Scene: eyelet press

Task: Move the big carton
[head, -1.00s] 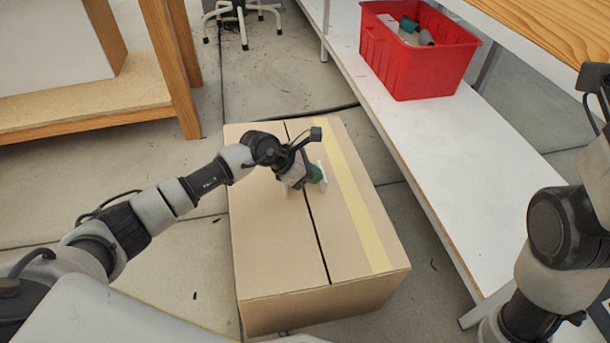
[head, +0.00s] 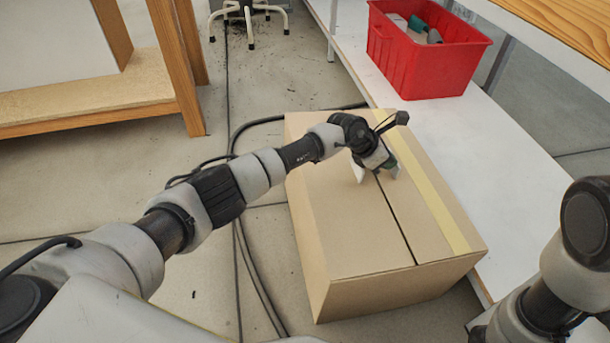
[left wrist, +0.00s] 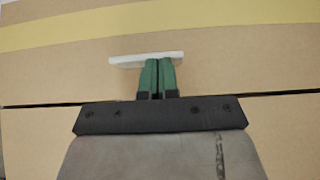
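The big carton (head: 355,225) is a closed brown box on the floor, with a dark seam and a yellow tape strip along its top. My left gripper (head: 376,172) is at the top of the carton, by the seam. In the left wrist view its green fingers (left wrist: 158,75) are close together, with a white bar-like piece at their tips over the carton top (left wrist: 250,70). Whether the tips press on the carton is unclear. My right arm shows at the right edge; its gripper is out of view.
A white low shelf (head: 490,150) runs along the carton's right side, with a red bin (head: 425,60) on it. A wooden bench (head: 90,105) stands at the left. Black cables (head: 245,250) lie on the floor left of the carton. A chair base (head: 248,18) is at the back.

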